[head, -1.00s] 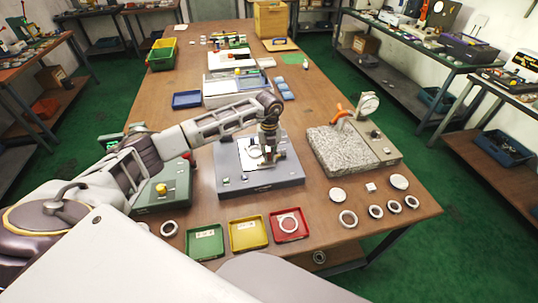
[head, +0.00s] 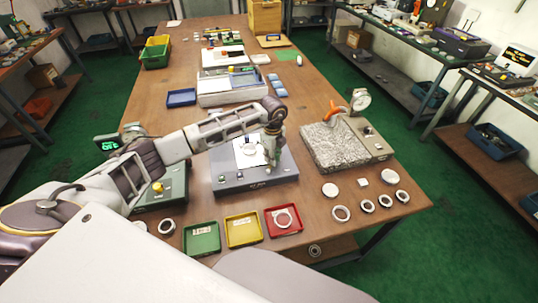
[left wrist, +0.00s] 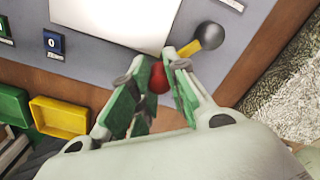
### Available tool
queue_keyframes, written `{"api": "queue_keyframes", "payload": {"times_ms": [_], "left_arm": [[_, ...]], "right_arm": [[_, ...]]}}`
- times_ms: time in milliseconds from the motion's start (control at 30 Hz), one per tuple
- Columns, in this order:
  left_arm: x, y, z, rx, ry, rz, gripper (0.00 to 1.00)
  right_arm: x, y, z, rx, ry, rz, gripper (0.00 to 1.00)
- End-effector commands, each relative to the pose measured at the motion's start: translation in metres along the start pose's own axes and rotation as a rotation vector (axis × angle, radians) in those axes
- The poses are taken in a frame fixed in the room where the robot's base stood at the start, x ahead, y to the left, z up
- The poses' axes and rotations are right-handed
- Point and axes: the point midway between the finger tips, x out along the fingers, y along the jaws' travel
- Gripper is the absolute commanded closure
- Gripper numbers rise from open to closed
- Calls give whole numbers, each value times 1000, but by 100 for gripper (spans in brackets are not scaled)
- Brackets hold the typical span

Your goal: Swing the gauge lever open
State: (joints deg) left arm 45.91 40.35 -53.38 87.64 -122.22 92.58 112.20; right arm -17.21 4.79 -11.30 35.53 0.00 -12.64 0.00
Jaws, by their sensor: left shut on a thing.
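My left gripper (head: 271,166) reaches down over the right part of a grey box-shaped fixture (head: 232,181) with a white plate (head: 240,143) on top. In the left wrist view the left gripper (left wrist: 155,68) is shut on a red knob (left wrist: 158,78), partly hidden between the green-padded fingers. A short lever with a dark ball end (left wrist: 208,37) and a yellow stem shows just beyond the right fingertip. How the red knob joins the fixture is hidden. My right gripper is not in view.
Green (head: 202,238), yellow (head: 243,229) and red (head: 283,221) trays line the table front; a ring lies in the red one. Several rings and discs lie at the front right. A green box (head: 172,190) stands left, under my arm.

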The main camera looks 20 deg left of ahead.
Motion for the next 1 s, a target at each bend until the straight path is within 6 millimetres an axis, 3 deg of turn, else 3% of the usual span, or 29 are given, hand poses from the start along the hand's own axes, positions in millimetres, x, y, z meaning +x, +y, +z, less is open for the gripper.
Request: {"api": "queue_keyframes", "payload": {"times_ms": [400,733,1000], "left_arm": [[0,-6,-14,-225,1,0,100],[0,-8,-17,-276,1,-1,100],[0,-9,-18,-275,3,-1,100]], "right_arm": [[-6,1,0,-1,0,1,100],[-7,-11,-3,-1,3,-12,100],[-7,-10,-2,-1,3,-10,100]]}}
